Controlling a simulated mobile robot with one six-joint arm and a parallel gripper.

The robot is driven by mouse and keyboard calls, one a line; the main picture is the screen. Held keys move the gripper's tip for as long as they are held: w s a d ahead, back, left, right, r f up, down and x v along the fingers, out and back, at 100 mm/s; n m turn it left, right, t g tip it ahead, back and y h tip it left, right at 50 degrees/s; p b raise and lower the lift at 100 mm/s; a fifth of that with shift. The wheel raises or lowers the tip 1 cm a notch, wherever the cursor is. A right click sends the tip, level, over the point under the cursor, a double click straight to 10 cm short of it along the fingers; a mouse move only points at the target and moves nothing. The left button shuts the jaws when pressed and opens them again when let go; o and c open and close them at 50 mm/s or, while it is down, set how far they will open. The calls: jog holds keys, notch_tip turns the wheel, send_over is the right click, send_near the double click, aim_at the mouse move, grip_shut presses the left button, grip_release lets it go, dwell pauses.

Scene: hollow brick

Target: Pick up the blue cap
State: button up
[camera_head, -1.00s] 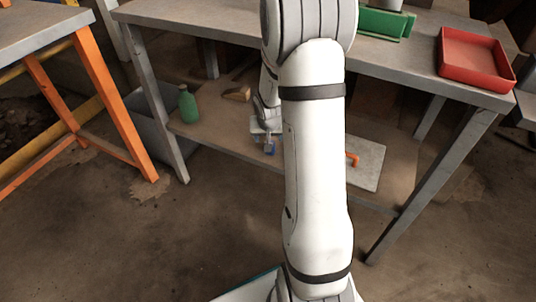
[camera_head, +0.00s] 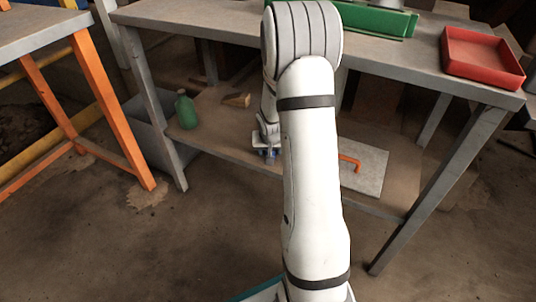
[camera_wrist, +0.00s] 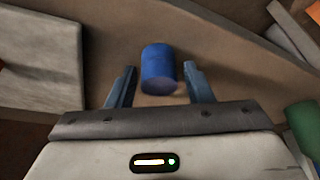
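The blue cap (camera_wrist: 158,66) is a small blue cylinder, seen in the wrist view just ahead of my gripper (camera_wrist: 160,88). My gripper is open, with one finger on each side of the cap and a visible gap to both. In the head view my gripper (camera_head: 266,152) is low at the front edge of the lower shelf (camera_head: 225,135). The cap cannot be clearly told apart from the gripper there.
A green bottle (camera_head: 186,110) and a small wooden block (camera_head: 237,100) stand on the lower shelf to the left. A light board (camera_head: 372,175) with an orange bent piece (camera_head: 351,162) lies right of my arm. The tabletop with a red tray (camera_head: 482,58) overhangs the shelf.

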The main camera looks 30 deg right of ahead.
jog(key=c, duration=0.7)
